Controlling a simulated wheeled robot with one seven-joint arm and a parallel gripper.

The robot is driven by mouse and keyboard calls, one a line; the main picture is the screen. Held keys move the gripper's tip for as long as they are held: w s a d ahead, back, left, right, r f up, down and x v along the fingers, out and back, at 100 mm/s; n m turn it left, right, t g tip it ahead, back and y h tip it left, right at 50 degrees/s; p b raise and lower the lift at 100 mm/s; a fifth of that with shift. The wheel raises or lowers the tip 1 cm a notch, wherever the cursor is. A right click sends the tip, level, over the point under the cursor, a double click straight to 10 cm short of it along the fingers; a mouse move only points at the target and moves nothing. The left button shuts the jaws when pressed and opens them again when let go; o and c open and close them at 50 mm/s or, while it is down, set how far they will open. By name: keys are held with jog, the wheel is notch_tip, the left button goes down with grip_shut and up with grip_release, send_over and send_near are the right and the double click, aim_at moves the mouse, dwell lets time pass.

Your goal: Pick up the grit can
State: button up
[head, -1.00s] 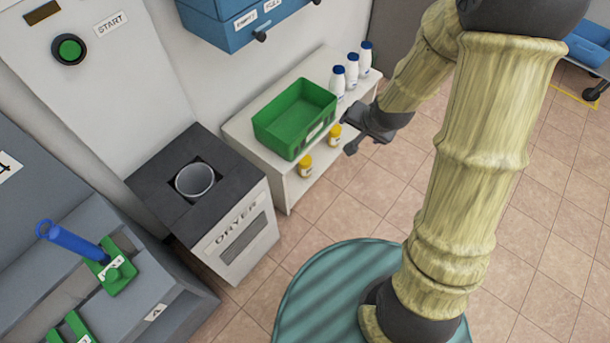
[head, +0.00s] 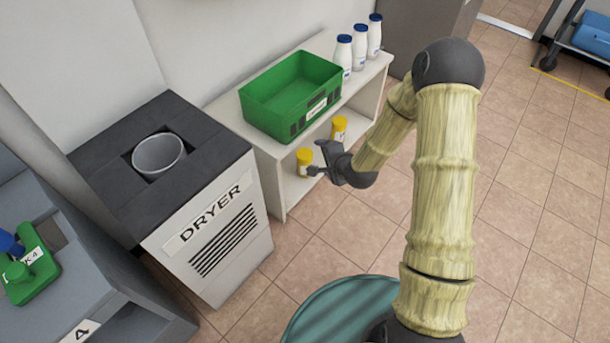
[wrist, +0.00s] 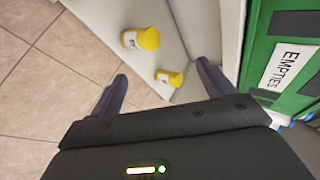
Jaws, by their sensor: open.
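My gripper (head: 318,159) is open and empty in front of the shelf, close to the left can. In the wrist view both cans show beyond my gripper (wrist: 161,69): one can (wrist: 140,39) higher and larger, the other can (wrist: 169,77) lower, between the fingers in the picture.
A green crate (head: 270,118), labelled EMPTIES in the wrist view, stands on the shelf unit (head: 272,175) above the cans. Several blue-capped bottles (head: 360,50) stand beside it. The dryer (head: 215,225) with a grey bowl (head: 158,155) is at left. The tiled floor (head: 520,200) at right is clear.

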jog(key=a+f+m+t+h+b, duration=0.1)
jog(key=a+f+m+t+b, duration=0.1)
jog(key=f+m, duration=0.7)
jog(key=a+f+m+t+b, duration=0.1)
jog(key=f+m+t+b, duration=0.3)
jog(key=f+m, duration=0.5)
jog(key=m+t, duration=0.2)
jog(key=m, duration=0.2)
jog(key=shift+s+a+f+t+h, duration=0.3)
jog(key=shift+a+f+t+h, duration=0.1)
jog(key=shift+w, duration=0.1)
